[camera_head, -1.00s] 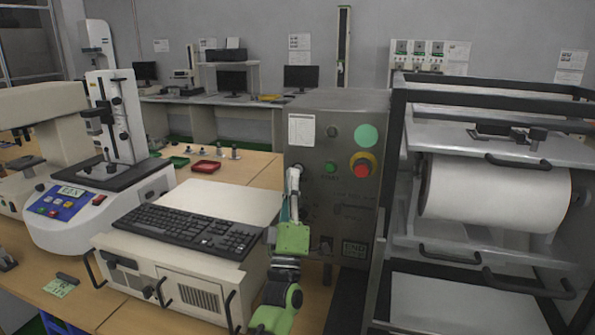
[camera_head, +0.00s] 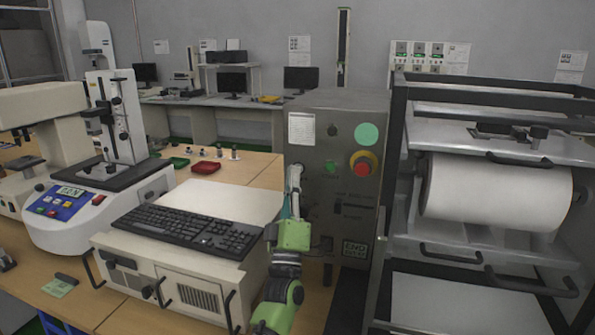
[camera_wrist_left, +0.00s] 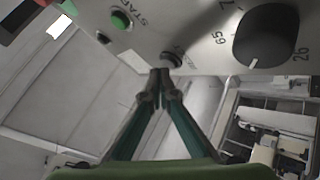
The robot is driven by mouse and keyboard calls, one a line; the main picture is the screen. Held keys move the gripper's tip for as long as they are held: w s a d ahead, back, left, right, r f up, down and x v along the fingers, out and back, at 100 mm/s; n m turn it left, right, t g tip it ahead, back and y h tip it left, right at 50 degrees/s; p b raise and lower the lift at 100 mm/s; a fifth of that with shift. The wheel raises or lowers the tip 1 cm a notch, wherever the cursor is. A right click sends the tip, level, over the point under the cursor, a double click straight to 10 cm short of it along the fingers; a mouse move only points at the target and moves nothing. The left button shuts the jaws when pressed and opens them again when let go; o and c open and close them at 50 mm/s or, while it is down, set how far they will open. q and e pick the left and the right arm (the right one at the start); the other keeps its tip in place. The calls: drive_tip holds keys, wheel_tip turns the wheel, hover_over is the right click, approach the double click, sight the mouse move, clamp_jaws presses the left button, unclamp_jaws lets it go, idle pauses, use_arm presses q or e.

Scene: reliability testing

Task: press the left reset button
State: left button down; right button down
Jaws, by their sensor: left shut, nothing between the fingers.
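The grey control panel (camera_head: 306,155) of the machine stands at the centre of the head view. My left gripper (camera_head: 295,170) is in front of its left part, shut and empty, fingers toward the panel. In the left wrist view, the closed fingertips (camera_wrist_left: 160,74) lie right at the lower edge of a small dark button labelled RESET (camera_wrist_left: 171,60). I cannot tell whether they touch it. A green START button (camera_wrist_left: 121,20) is to its upper left, and a large black numbered knob (camera_wrist_left: 265,36) to its right. In the head view my gripper hides the reset button. My right gripper is not in view.
A red emergency stop (camera_head: 362,167) on a yellow base is on the panel's right side. A white case with a black keyboard (camera_head: 188,227) stands left of my arm. A black-framed machine with a white roller (camera_head: 495,195) is close on the right.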

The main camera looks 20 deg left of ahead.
use_arm(q)
drive_tip(key=shift+w+a+f+b, duration=0.25)
drive_tip(key=shift+w+a+b, duration=0.2)
drive_tip(key=shift+b, duration=0.45)
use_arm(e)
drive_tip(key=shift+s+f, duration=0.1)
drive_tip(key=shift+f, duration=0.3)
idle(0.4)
use_arm(q)
drive_tip(key=shift+s+d, duration=0.1)
drive_tip(key=shift+s, duration=0.05)
drive_tip(key=shift+s+d+p, duration=0.5)
drive_tip(key=shift+s+d, duration=0.1)
drive_tip(key=shift+d, duration=0.1)
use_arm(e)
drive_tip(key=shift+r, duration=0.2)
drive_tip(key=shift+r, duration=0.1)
